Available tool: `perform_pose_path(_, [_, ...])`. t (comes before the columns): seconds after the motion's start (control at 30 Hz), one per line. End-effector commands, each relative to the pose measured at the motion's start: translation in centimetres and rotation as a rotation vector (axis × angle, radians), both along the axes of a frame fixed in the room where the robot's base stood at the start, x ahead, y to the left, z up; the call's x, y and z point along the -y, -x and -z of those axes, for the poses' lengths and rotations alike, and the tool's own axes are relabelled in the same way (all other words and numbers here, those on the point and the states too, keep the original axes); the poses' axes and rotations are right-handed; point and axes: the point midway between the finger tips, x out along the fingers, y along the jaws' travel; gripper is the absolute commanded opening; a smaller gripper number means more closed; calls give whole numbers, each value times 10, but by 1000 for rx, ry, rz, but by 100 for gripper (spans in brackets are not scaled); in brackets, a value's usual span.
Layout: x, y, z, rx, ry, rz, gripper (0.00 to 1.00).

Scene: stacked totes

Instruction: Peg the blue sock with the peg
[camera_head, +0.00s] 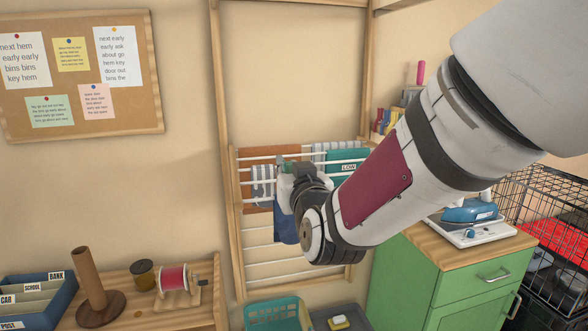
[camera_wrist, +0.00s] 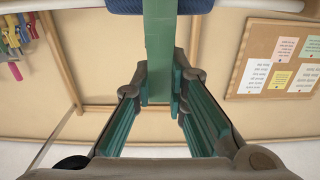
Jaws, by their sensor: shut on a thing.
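The blue sock (camera_head: 284,228) hangs on the wooden drying rack (camera_head: 239,220), largely hidden behind my gripper (camera_head: 292,180). In the wrist view, the sock's ribbed blue fabric (camera_wrist: 126,6) lies over a white rail (camera_wrist: 235,5) at the top edge. My gripper (camera_wrist: 163,85) is shut on a green peg (camera_wrist: 160,45), held between its two fingers. The peg's far end overlaps the blue fabric in that view. I cannot tell whether its jaws straddle the sock and rail or only lie in front of them.
Coloured pegs (camera_head: 385,122) stand beyond my arm. A green cabinet (camera_head: 400,285) with an iron (camera_head: 470,212) is at right, a teal basket (camera_head: 272,314) below.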

Motion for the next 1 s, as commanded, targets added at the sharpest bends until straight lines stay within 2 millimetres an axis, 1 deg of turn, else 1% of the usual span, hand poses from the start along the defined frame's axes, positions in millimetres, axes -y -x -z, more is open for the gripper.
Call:
perform_pose_path(0.03, [0,0,0,0,0,0,20])
perform_pose_path(0.07, [0,0,0,0,0,0,27])
perform_pose_path(0.1, [0,0,0,0,0,0,36])
perform_pose_path(0.37, [0,0,0,0,0,0,37])
perform_pose_path(0.47, [1,3,0,0,0,0,37])
perform_pose_path(0.57, [4,13,-1,1,0,0,37])
perform_pose_path(0.8, [15,50,-1,1,1,1,37])
perform_pose_path(0.9, [18,62,-1,1,1,0,37])
perform_pose_path(1.0, [20,69,0,0,0,0,37])
